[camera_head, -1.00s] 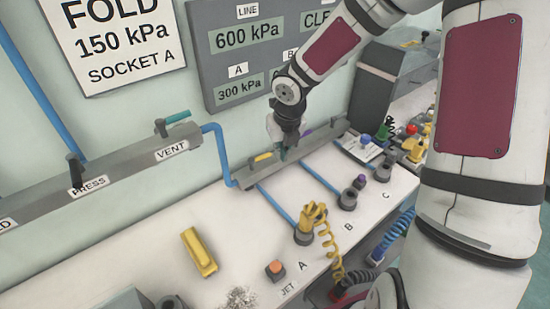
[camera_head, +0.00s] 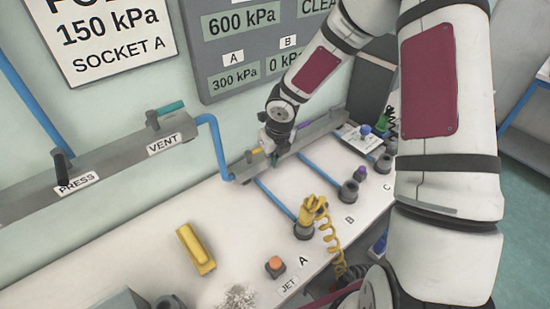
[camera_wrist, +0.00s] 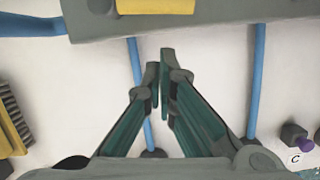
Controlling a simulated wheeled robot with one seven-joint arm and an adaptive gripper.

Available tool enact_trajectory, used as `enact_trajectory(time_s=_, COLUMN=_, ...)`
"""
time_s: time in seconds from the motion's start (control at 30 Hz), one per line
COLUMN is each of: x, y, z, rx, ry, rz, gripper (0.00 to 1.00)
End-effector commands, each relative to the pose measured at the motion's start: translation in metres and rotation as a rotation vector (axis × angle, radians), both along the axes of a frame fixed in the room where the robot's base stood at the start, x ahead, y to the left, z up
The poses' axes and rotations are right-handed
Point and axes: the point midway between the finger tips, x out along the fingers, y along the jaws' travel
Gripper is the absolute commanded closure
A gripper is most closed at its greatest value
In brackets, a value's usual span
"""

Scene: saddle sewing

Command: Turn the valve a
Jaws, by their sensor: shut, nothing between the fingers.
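I take the yellow lever (camera_head: 252,153) on the grey manifold (camera_head: 240,170) to be valve a; it stands above the blue pipe that runs to socket A. In the wrist view a yellow bar (camera_wrist: 158,6) on the manifold is cut off by the top edge. My gripper (camera_wrist: 160,62) is shut and empty, its fingertips just below the manifold in that picture. In the head view my gripper (camera_head: 274,158) is just right of the yellow lever, and the wrist partly hides the manifold. I cannot tell whether it touches anything.
A yellow plug (camera_head: 311,211) with a coiled hose is at socket A. A yellow block (camera_head: 196,249) and an orange button (camera_head: 275,265) are on the white bench (camera_head: 235,225). The wall display (camera_head: 235,77) reads 300 kPa for A.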

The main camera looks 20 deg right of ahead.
Motion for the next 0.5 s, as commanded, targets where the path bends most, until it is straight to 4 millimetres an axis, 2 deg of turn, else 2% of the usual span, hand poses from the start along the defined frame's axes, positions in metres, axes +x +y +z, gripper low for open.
enact_trajectory(time_s=0.2, x=0.018, y=0.003, z=0.005, rx=0.0, ry=0.001, rz=-0.002, gripper=1.0)
enact_trajectory(time_s=0.5, x=0.021, y=0.004, z=0.005, rx=-0.002, ry=0.003, rz=0.0, gripper=1.0)
